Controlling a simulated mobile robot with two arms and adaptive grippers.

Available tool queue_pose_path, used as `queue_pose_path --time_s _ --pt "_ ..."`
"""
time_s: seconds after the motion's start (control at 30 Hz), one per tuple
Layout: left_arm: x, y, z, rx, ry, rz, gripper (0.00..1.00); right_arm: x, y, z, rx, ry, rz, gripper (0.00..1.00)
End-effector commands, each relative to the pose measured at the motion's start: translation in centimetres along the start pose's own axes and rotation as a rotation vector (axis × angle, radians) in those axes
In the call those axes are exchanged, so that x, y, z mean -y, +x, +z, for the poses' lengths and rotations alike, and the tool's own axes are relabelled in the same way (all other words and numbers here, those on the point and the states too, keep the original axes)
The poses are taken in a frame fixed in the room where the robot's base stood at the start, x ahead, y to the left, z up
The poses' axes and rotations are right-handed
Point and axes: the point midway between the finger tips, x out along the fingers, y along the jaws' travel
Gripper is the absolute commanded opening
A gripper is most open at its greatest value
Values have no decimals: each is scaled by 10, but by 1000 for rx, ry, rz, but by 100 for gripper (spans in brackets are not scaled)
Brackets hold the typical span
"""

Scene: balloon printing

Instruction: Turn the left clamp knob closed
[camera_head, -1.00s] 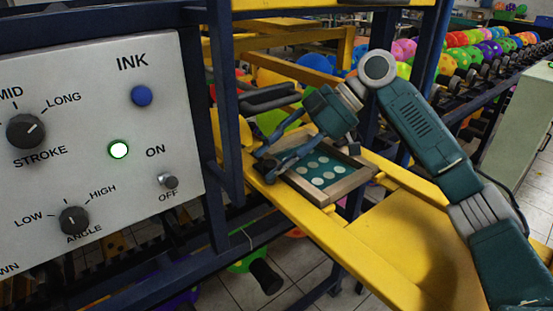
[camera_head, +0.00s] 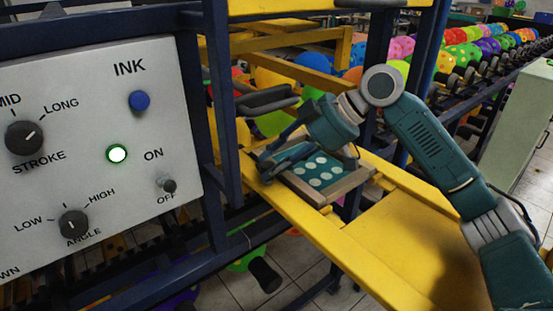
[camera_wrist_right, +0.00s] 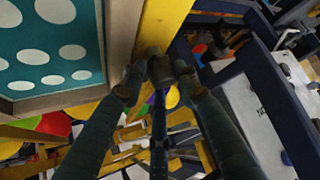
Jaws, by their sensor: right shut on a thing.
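My right gripper (camera_head: 265,165) reaches down at the left end of the screen frame (camera_head: 343,187), a wooden frame around a teal sheet with white dots. In the right wrist view my right gripper (camera_wrist_right: 160,82) has its fingers on both sides of a grey-brown clamp knob (camera_wrist_right: 160,70) and is shut on it. The knob sits at the yellow rail (camera_wrist_right: 160,25), beside the frame's corner. In the head view the fingers hide the knob, and how far it is turned cannot be told. My left gripper is not in view.
A grey control panel (camera_head: 100,105) with knobs and a lit green lamp stands at the left. Dark blue posts (camera_head: 220,120) rise close beside the gripper. Yellow beams (camera_head: 310,235) run below the arm. Colourful balloons (camera_head: 480,45) lie on racks behind.

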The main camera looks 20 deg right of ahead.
Motion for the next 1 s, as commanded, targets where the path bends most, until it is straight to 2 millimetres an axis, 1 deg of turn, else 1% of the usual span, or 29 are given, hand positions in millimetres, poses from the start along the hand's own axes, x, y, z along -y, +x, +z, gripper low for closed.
queue_pose_path --time_s 0.03,0.27,0.8,1.0 --pt "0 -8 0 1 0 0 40 4 -5 -8 -13 22 30 5" --pt "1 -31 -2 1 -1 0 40 7 -6 -11 -13 175 182 5" --pt "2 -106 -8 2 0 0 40 14 -4 -18 -22 538 537 5" --pt "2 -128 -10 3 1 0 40 14 -1 -19 -23 661 654 5"
